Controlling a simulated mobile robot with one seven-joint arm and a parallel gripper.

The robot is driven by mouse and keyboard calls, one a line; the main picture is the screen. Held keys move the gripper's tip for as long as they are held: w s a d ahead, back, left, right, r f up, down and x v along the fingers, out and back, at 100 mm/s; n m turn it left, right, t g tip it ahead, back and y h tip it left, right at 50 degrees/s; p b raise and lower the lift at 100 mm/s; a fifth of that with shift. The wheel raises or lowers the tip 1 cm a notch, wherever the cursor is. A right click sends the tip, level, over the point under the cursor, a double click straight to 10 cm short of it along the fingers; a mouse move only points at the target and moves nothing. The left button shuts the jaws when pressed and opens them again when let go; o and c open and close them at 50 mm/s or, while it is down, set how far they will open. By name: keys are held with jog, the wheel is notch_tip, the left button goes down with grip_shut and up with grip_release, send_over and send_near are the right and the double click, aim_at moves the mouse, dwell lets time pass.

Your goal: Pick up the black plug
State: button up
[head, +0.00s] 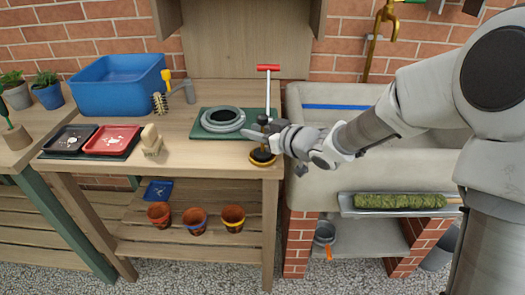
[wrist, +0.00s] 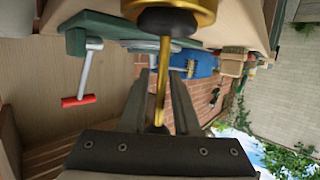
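The black plug (head: 262,154) is a dark round piece at the bench's front right corner, with a gold ring around its base. In the wrist view the dark piece (wrist: 166,21) shows at the top against a gold rim, and a thin gold rod runs from it between my fingers. My gripper (head: 263,131) is just above the plug in the head view. In the wrist view its fingers (wrist: 160,90) stand apart on either side of the rod, with gaps visible. Whether a finger touches the rod cannot be told. My gripper partly hides the plug's upper part in the head view.
A T-handled tool with a red grip (head: 268,68) stands close behind my gripper. A grey ring (head: 222,119) lies on a green base (head: 200,131) to the left. A sink (head: 425,168) is at right. A wooden brush (head: 152,141) and trays (head: 110,141) are further left.

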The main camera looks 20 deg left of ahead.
grip_shut()
